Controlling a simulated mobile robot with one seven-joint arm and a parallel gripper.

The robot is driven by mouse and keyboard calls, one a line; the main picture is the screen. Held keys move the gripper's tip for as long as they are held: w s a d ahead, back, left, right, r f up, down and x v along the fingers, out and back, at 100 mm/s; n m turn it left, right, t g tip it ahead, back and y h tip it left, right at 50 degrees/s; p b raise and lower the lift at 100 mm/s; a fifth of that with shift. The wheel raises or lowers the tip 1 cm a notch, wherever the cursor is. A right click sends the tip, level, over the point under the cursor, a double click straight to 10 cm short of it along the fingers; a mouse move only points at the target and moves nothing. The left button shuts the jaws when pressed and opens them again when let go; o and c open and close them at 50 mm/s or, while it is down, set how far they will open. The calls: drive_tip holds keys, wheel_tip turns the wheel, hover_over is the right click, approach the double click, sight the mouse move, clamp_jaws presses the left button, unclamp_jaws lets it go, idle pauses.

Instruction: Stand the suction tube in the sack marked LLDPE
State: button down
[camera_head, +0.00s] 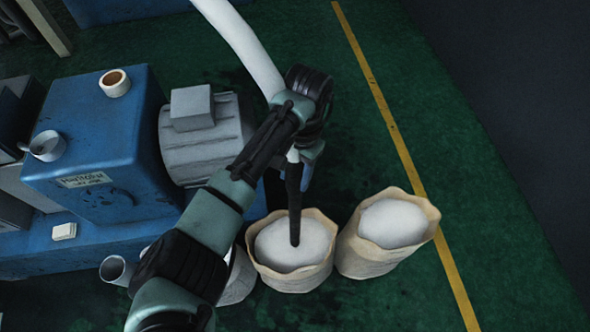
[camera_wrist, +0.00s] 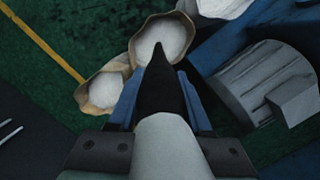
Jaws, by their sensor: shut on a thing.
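My gripper (camera_head: 303,165) is shut on the suction tube, whose white hose (camera_head: 243,40) comes down from the top of the head view. The tube's dark nozzle (camera_head: 294,195) points down, its tip over the white contents of the middle sack (camera_head: 262,270). I cannot tell whether the tip is in the contents or above them. In the wrist view the nozzle (camera_wrist: 160,88) runs between the blue fingers, over the same sack (camera_wrist: 137,42). Another open sack (camera_head: 365,257) stands to the right. A white sack (camera_head: 238,280) is partly hidden behind my arm. No sack marking is readable.
A blue machine (camera_head: 105,150) with a grey motor (camera_head: 200,140) stands left of the sacks. A metal cup-like piece (camera_head: 117,270) is at lower left. A yellow line (camera_head: 400,145) crosses the green floor, which is clear to the right.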

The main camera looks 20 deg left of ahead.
drive_tip(key=shift+f+b, duration=6.4)
drive_tip(key=shift+f, duration=3.9)
drive_tip(key=shift+c, duration=1.6)
unclamp_jaws()
drive_tip(key=shift+o, duration=0.3)
drive_tip(key=shift+f, duration=0.1)
wheel_tip(320, 180, up, 13)
drive_tip(key=w, duration=0.2)
drive_tip(key=shift+d, duration=0.2)
